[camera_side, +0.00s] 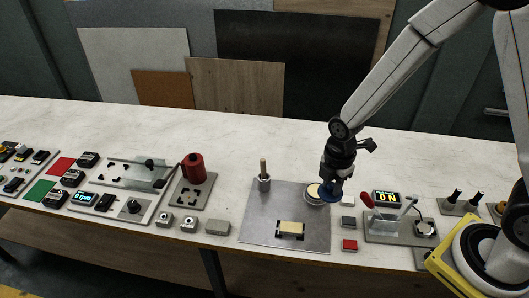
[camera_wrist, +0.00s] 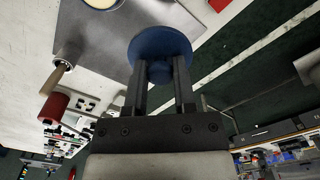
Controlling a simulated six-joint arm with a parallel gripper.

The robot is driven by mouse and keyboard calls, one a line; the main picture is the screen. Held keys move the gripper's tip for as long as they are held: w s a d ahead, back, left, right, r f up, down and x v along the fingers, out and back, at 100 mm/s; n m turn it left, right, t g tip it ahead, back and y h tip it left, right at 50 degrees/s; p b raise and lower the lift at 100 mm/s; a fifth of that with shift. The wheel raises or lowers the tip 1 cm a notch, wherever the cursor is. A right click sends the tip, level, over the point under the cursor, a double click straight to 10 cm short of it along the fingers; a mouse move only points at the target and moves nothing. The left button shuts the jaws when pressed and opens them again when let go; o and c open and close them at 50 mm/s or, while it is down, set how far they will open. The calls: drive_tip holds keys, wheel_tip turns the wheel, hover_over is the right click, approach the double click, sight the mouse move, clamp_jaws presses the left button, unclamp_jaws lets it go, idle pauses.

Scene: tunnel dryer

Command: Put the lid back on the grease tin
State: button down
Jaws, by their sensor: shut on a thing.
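The grease tin (camera_side: 313,195) is a low round metal tin with pale yellow grease showing in its open top. It stands at the back right of a grey metal plate (camera_side: 262,212). The tin is partly seen at the top edge of the wrist view (camera_wrist: 102,3). My gripper (camera_side: 334,178) is shut on the blue round lid (camera_wrist: 160,42), holding it by the knob between its fingers. In the side view the lid (camera_side: 331,187) is just right of the tin, apparently a little above it and tilted. Its exact height is unclear.
A wooden-handled brush (camera_side: 263,172) stands in a holder at the plate's back left. A tan block (camera_side: 291,227) lies on the plate's front. The bench behind is clear.

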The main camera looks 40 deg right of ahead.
idle(0.3)
drive_tip(key=w+d+f, duration=0.3)
drive_tip(key=w+d, duration=0.1)
drive_tip(key=w, duration=0.4)
drive_tip(key=shift+d+f, duration=0.2)
drive_tip(key=shift+d, duration=0.2)
drive_tip(key=shift+f, duration=0.25)
drive_tip(key=shift+f, duration=2.9)
drive_tip(key=shift+f, duration=0.2)
idle(0.3)
unclamp_jaws()
